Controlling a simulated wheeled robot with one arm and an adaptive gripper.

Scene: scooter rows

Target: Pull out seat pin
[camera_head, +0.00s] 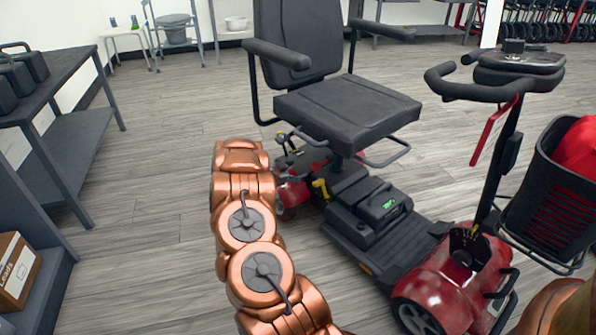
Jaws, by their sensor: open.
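A mobility scooter has a black seat (348,108) on a short post above a dark and red base (375,215). My copper arm rises from the bottom of the picture along the scooter's left side. My gripper (296,141) shows small and dark beyond the arm's far end, beside the space under the seat. It is open, and partly hidden by the arm and seat. A yellow lever (320,189) stands on the base below the seat. I cannot make out the seat pin for certain. I cannot tell whether the gripper touches anything.
The scooter's handlebar (490,85) and black basket (550,200) stand at the right. A dark shelf unit (60,130) is at the left, with a cardboard box (15,270) low down. Grey floor is clear between shelf and arm, and behind the scooter.

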